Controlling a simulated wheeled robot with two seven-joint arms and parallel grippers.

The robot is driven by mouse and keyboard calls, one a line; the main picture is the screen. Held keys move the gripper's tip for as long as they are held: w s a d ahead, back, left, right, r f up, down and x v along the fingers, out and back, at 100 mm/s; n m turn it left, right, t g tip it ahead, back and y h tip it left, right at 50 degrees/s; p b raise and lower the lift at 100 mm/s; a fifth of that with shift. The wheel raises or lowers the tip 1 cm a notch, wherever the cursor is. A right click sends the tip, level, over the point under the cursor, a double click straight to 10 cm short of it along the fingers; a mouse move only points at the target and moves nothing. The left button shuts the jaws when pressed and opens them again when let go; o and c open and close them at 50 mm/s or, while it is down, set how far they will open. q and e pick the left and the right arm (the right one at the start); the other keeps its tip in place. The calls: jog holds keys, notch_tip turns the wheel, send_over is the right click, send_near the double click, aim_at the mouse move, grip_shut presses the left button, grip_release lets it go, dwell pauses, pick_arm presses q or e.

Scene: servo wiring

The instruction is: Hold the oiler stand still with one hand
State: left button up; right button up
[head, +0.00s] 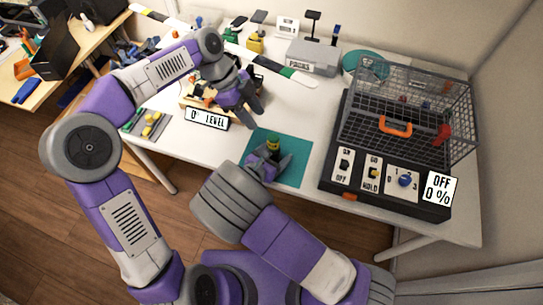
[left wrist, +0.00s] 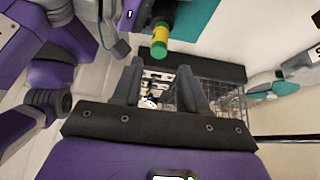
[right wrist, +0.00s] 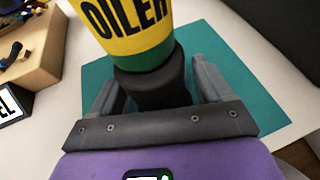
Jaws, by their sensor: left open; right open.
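The oiler (head: 273,145) stands on the teal mat in the head view, with a yellow and green upper part. The right wrist view shows its yellow band lettered OILER (right wrist: 128,25) above a dark lower part (right wrist: 158,85). My right gripper (head: 268,160) is open, with one finger on each side of this dark part; I cannot tell whether either touches it. My left gripper (head: 244,112) is open and empty above the table, by the wooden fixture. The oiler also shows beyond its fingers in the left wrist view (left wrist: 161,35). The oiler's foot is hidden.
The teal mat (head: 296,175) lies between the 0° LEVEL sign (head: 207,119) and a black control box (head: 335,180) with a wire cage (head: 405,110). The wooden fixture (head: 196,104) is behind the sign. A PARTS bin (head: 312,57) stands at the back.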

jog(key=c, duration=1)
pick_arm(q)
jog(key=o, duration=0.4)
jog(key=shift+d, duration=0.1)
pick_arm(e)
jog(key=shift+f, duration=0.1)
pick_arm(q)
jog(key=shift+o, duration=0.2)
jog(key=n+t+y, duration=0.1)
jog(key=n+y, duration=0.3)
jog(key=n, duration=1)
send_near(273, 143)
jog(key=shift+w+d+f, duration=0.25)
jog(key=shift+w+f, duration=0.2)
jog(key=shift+w, duration=0.05)
jog(key=n, duration=0.1)
jog(key=n+y, duration=0.1)
jog(key=d+n, duration=0.1)
jog(key=shift+s+r+n+t+y, duration=0.15)
jog(key=shift+r+n+t+y, duration=0.15)
jog(key=shift+r+n+t, duration=0.1)
pick_arm(e)
jog(key=shift+s, duration=0.1)
pick_arm(q)
notch_tip(273, 143, down, 12)
jog(key=shift+f, duration=0.1)
pick_arm(e)
jog(key=shift+f, duration=0.1)
pick_arm(q)
jog(key=shift+a, duration=0.1)
